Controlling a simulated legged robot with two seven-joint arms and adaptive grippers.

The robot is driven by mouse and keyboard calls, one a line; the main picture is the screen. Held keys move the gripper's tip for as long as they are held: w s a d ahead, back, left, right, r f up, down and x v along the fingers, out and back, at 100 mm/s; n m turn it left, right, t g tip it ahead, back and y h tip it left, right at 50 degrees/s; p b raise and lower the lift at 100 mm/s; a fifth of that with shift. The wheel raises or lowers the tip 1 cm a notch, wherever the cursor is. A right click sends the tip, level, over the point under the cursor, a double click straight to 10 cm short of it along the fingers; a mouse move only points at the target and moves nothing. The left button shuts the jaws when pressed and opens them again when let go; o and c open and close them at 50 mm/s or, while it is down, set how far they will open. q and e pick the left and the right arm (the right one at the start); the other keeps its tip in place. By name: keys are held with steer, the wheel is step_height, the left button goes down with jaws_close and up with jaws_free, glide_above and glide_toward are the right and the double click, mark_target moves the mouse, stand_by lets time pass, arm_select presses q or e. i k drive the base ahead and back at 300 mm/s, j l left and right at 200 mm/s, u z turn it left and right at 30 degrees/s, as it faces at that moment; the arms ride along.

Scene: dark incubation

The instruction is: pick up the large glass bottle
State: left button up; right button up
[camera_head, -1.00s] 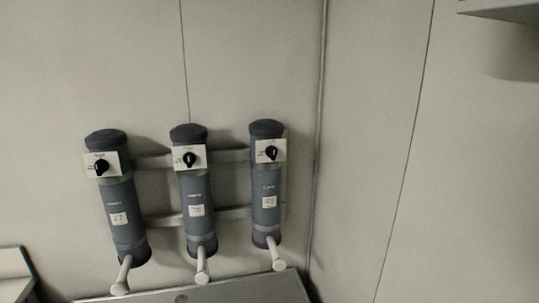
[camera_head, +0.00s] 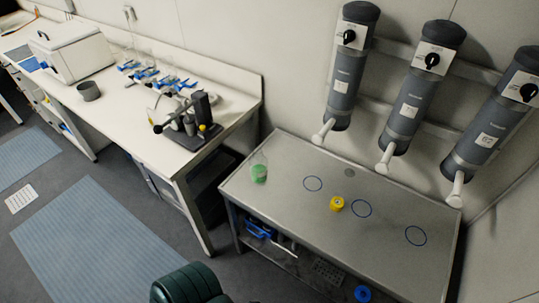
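A clear glass vessel with green contents (camera_head: 259,172) stands upright near the back left corner of the grey metal table (camera_head: 290,215). I cannot tell whether it is the large glass bottle. More clear glassware (camera_head: 150,72) with blue parts is at the back of the white bench (camera_head: 125,105), too small to make out. Neither of my grippers is in view.
A yellow object (camera_head: 337,204) sits among blue circles on the grey table. Grey cylinders with spouts (camera_head: 403,110) hang above its back edge. A dark stand (camera_head: 195,125), a grey cup (camera_head: 89,91) and a white box (camera_head: 72,52) stand on the bench. Open floor lies left.

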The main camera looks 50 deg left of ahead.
mark_target(258, 163)
steer(key=u, duration=1.65)
